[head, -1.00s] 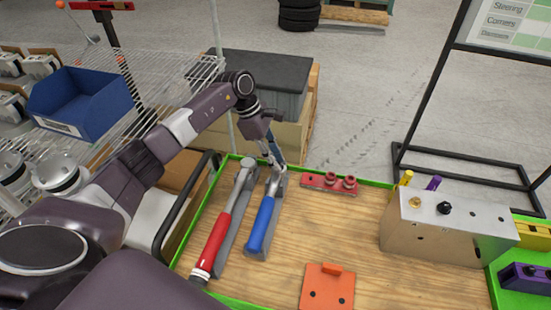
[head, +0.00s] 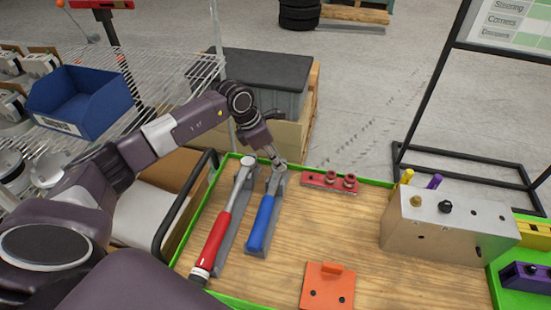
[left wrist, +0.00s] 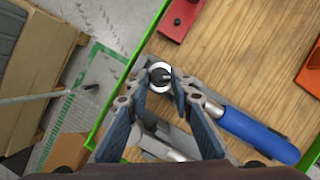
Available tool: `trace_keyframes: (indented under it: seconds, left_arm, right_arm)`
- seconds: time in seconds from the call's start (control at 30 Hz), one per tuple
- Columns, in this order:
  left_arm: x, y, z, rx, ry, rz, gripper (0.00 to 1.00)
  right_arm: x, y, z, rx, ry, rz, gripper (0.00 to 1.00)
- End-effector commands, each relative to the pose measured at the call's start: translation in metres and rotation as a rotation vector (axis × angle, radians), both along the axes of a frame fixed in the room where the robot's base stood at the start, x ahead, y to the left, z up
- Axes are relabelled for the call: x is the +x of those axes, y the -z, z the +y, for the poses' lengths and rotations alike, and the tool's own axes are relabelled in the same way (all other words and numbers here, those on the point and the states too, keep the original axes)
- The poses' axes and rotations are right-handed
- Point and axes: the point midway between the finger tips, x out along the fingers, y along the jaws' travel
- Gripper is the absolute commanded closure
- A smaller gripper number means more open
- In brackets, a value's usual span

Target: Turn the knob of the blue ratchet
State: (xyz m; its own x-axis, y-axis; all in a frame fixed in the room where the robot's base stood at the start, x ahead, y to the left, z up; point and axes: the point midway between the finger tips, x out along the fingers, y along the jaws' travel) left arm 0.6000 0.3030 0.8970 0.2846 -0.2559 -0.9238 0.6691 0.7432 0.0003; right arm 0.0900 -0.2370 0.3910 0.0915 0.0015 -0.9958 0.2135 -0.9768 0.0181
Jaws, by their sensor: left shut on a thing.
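The blue ratchet (head: 262,222) lies in a grey holder on the wooden table, its blue handle toward the front and its metal head at the back. In the left wrist view its blue handle (left wrist: 255,133) runs to the lower right, and its round head with the dark knob (left wrist: 160,74) sits between the fingertips. My left gripper (head: 279,164) is over the head, and in the left wrist view its fingers (left wrist: 158,82) are shut on the knob from both sides. My right gripper does not show.
A red-handled ratchet (head: 212,245) lies close on the left in its own holder. A red block with round posts (head: 330,182) is just right of the head. An orange plate (head: 327,288) and a metal box (head: 447,230) stand further right. The table has a green rim.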

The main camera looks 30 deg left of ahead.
Motion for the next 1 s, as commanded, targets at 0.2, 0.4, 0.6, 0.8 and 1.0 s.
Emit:
trace_keyframes:
  seconds: [0.2,0.4,0.6,0.8,1.0]
  left_arm:
    - [-0.001,0.000,-0.003,0.000,-0.203,-0.004,1.00]
    - [-0.002,0.001,-0.005,0.000,-0.393,-0.003,1.00]
    - [-0.001,0.001,-0.007,-0.002,-0.581,-0.004,1.00]
    - [-0.001,0.001,-0.009,-0.003,-0.749,-0.003,1.00]
    - [-0.002,0.001,-0.009,-0.001,-0.879,-0.002,1.00]
  right_arm:
    - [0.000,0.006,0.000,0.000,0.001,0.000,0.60]
    - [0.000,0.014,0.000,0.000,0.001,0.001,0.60]
    - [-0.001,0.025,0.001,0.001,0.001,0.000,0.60]
    - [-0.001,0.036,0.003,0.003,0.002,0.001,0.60]
    - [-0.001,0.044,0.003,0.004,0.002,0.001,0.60]
